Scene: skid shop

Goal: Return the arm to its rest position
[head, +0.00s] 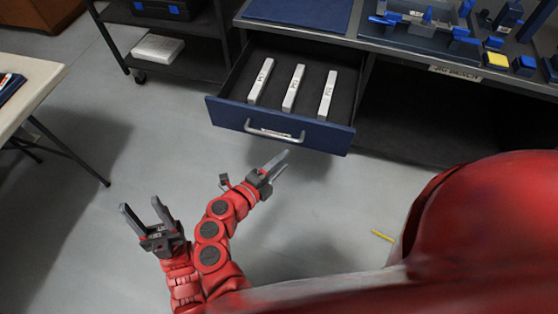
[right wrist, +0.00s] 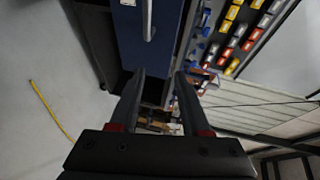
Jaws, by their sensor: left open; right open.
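My left gripper (head: 139,203) is open and empty, its fingers pointing up over the floor at the lower left of the head view. My right gripper (head: 282,160) is also in the head view, just in front of and below the open drawer's handle, apart from it. The right wrist view shows the right gripper (right wrist: 160,72) with its two fingers apart and nothing between them. The blue-fronted drawer (head: 225,109) is pulled out under the bench. Its metal handle (head: 274,133) is free of both grippers.
Three white labelled bars (head: 294,88) lie in the drawer. The bench (head: 453,70) above carries blue and yellow parts. A dark shelf cart (head: 190,64) stands at the back left, a table (head: 32,80) at the left edge. A yellow strip (head: 382,236) lies on the otherwise clear floor.

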